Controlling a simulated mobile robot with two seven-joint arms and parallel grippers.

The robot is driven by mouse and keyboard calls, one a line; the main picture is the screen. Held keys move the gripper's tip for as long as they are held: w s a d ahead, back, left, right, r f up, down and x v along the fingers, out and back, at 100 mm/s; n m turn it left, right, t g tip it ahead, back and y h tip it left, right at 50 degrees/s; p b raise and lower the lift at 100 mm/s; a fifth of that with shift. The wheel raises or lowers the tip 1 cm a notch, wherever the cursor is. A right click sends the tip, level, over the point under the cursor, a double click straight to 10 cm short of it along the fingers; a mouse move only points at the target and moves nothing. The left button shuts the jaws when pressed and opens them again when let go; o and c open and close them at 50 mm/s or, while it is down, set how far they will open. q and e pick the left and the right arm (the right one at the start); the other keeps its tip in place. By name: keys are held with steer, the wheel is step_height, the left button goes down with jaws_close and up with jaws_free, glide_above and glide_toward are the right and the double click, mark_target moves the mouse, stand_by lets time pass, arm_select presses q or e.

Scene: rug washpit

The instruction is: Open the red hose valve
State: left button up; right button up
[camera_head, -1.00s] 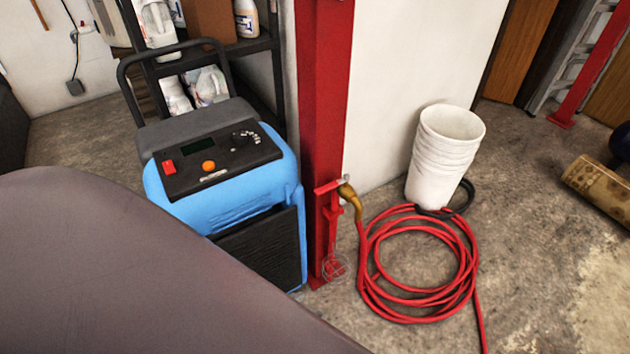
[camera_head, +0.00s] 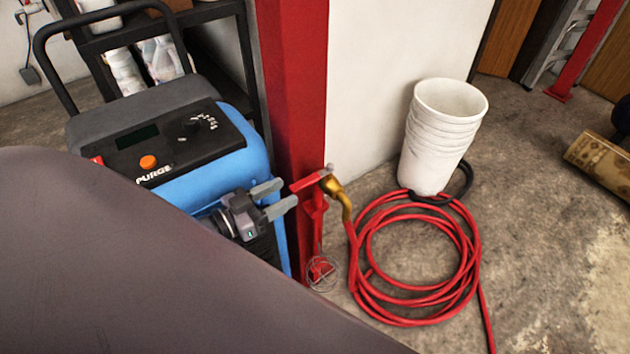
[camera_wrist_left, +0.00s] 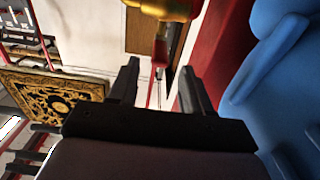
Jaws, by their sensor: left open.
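The red valve handle (camera_head: 309,181) sticks out to the left from the brass valve (camera_head: 337,190) on the red post (camera_head: 296,90). My left gripper (camera_head: 284,194) is open, its two fingers pointing right toward the handle, with the fingertips just short of it or beside it. I cannot tell whether they touch. In the left wrist view, the brass valve (camera_wrist_left: 162,8) is at the top edge, ahead of the open fingers (camera_wrist_left: 158,80), and a red part shows between them. My right gripper is not in view.
A blue machine (camera_head: 200,160) stands left of the post, close behind my left gripper. The coiled red hose (camera_head: 375,285) lies on the floor to the right, by the stacked white buckets (camera_head: 437,140). A rolled rug (camera_head: 600,165) lies at far right. Concrete floor is clear between.

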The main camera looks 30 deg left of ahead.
mark_target(319, 174)
arm_select(q)
steer(key=shift+x, duration=3.4)
steer(key=shift+r, duration=0.1)
jaws_close()
